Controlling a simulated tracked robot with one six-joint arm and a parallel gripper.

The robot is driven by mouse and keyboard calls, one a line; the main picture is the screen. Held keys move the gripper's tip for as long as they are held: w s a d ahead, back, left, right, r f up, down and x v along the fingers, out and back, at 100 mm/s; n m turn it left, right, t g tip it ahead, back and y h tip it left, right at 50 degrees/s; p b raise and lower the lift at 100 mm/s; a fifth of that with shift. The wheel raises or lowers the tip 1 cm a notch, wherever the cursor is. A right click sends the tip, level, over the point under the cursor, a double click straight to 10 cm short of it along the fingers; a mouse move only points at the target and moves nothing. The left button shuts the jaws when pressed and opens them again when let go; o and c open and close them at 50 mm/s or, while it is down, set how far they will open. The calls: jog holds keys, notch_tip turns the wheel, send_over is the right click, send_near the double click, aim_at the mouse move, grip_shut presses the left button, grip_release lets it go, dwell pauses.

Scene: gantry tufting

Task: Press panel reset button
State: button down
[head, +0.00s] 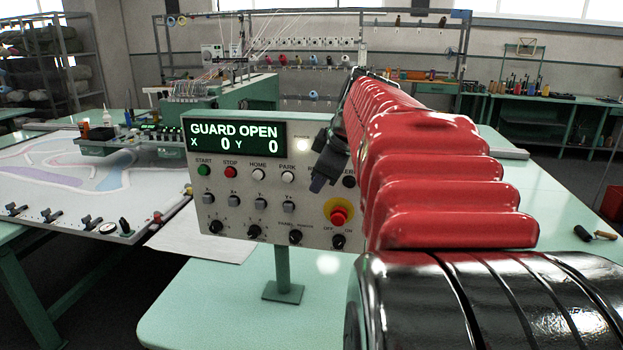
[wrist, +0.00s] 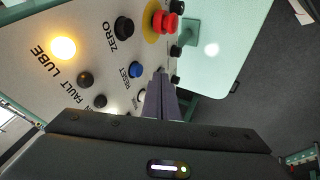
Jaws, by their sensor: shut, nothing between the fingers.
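The control panel (head: 225,225) stands on a post, its display reading GUARD OPEN with X 0 and Y 0. The blue reset button (wrist: 136,70), labelled RESET, shows in the wrist view between the black ZERO button (wrist: 124,27) and a white button (wrist: 140,98). In the head view my gripper hides that part of the panel. My gripper (head: 318,186) is shut and empty in front of the panel's right half. In the wrist view its fingertips (wrist: 161,72) appear just right of the blue button; I cannot tell whether they touch the panel.
A red emergency stop on a yellow ring (head: 339,213) is close below my gripper. The LUBE lamp (wrist: 63,47) glows orange. The green table (head: 215,305) is clear around the panel's post. A tufting frame (head: 75,185) lies at the left.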

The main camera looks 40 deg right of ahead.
jog(key=v, duration=0.9)
jog(key=shift+s+r, duration=0.2)
jog(key=shift+r, duration=0.15)
jog(key=s+a+f+m+y, duration=0.1)
jog(key=s+a+f+m, duration=0.2)
jog(key=a+f, duration=0.9)
jog(key=s+a+f+m+g, duration=0.1)
jog(key=s+a+f+m, duration=0.2)
jog(key=a+f, duration=1)
jog(key=s+a, duration=0.3)
jog(key=a, duration=0.1)
jog(key=shift+s+a+y, duration=0.2)
jog(key=shift+a+y, duration=0.05)
jog(key=shift+y, duration=0.15)
